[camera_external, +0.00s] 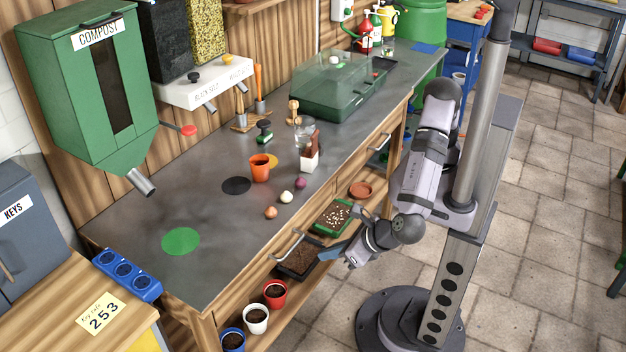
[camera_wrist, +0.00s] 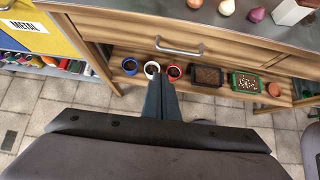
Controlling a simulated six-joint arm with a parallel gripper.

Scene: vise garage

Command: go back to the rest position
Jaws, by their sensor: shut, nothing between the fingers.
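My gripper (camera_external: 335,251) is in front of the long workbench (camera_external: 210,284), low beside its front edge, pointing toward the bench. In the wrist view its two fingers (camera_wrist: 161,98) are together with nothing between them, over the tiled floor in front of the lower shelf. No object is in its grasp. My arm is folded down from the column at the right of the external view.
The lower shelf holds blue, white (camera_external: 255,318) and red (camera_external: 275,293) pots and seed trays (camera_external: 332,217). Drawer handles (camera_external: 288,244) stick out from the bench front. On top are an orange pot (camera_external: 260,168), bulbs (camera_external: 286,197) and a green-based propagator (camera_external: 345,86). Tiled floor (camera_external: 550,190) is open.

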